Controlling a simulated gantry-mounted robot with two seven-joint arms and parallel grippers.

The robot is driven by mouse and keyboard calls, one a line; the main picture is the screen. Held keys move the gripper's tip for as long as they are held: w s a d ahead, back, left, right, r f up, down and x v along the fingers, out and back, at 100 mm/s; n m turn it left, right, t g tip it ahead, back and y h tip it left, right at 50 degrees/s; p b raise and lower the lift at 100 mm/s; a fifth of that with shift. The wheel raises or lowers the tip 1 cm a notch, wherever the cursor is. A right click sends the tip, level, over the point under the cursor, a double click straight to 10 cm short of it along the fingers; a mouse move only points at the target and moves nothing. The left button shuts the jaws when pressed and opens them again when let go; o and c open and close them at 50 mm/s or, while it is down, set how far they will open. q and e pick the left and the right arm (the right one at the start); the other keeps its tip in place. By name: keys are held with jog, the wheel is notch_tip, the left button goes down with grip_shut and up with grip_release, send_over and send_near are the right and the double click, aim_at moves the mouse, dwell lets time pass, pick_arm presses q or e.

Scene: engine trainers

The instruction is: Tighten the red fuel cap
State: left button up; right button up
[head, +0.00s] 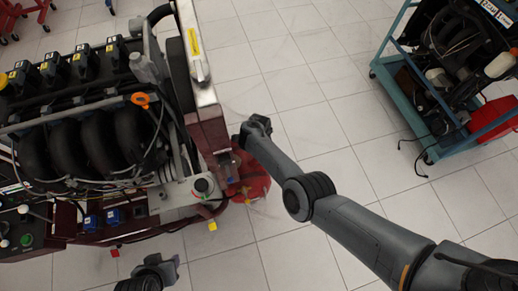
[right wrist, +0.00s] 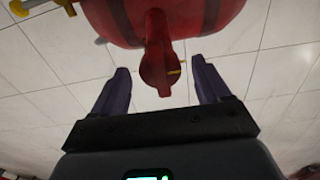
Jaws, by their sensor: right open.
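The red fuel cap (right wrist: 158,58), with a narrow grip tab, sticks out from the red tank (right wrist: 205,18) in the right wrist view. My right gripper (right wrist: 161,75) is open, its two purple fingers on either side of the cap's tab with visible gaps. In the head view the red tank (head: 254,182) sits low beside the engine trainer, and the cap cannot be made out there. My left gripper (head: 160,272) is at the bottom edge of the head view, partly cut off; its jaws are unclear.
The engine trainer (head: 95,135) fills the left side, its upright panel (head: 203,90) close to my right wrist. A second trainer on a teal cart (head: 407,110) stands at the upper right. Tiled floor (head: 300,90) lies open between them.

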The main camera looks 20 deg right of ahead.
notch_tip(320, 180, up, 11)
jog(key=p, duration=0.7)
jog(key=shift+f, duration=0.2)
